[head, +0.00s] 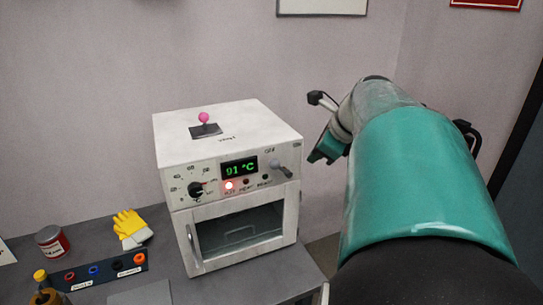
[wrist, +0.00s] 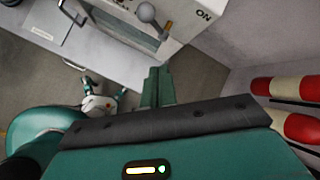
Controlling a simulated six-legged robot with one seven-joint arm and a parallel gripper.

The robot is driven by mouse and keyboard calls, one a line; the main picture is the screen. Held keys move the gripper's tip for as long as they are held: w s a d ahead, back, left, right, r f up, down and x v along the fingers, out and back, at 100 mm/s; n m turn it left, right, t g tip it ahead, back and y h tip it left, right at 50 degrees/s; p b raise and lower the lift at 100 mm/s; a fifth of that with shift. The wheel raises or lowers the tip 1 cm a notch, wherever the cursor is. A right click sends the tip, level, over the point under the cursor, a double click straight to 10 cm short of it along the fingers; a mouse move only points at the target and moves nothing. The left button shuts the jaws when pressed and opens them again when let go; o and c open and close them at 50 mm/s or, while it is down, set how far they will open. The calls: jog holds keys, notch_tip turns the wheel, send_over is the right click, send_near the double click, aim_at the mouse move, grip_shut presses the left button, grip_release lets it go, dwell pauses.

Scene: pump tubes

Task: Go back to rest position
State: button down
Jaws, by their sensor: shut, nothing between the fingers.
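My gripper (head: 322,150) is at the end of my arm, in the air to the right of the white oven (head: 215,137) in the head view. In the wrist view its green fingers (wrist: 158,86) are together with nothing between them. The oven's front corner, its grey lever (wrist: 148,12) and an "ON" mark show beyond the fingers at the top of that view. My gripper appears apart from the oven. The arm's large green link hides much of the right side of the head view.
The oven display (head: 239,169) reads 91 °C, with a red lamp (head: 228,185) lit below. Yellow gloves (head: 129,224), a red can (head: 51,242) and a rack with coloured rings (head: 98,270) are on the grey bench. Red-and-white cylinders (wrist: 292,88) are at right in the wrist view.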

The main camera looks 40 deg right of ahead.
jog(key=v, duration=0.5)
jog(key=shift+d+r, duration=0.1)
jog(key=shift+r, duration=0.05)
jog(key=w+a+f+n+g+y, duration=0.1)
jog(key=w+a+f+n, duration=0.15)
jog(key=a+n, duration=0.55)
jog(key=w+a+f+n, duration=0.1)
jog(key=a+f+n, duration=0.4)
jog(key=a, duration=0.5)
jog(key=s+a+f+n, duration=0.2)
jog(key=a+f+n, duration=0.2)
jog(key=a+n, duration=0.3)
jog(key=s+a+f+n, duration=0.3)
jog(key=a+n, duration=0.5)
jog(key=n, duration=0.3)
jog(key=shift+s+f+g, duration=0.25)
jog(key=shift+f+g, duration=0.05)
jog(key=shift+f, duration=0.05)
jog(key=shift+d, duration=0.1)
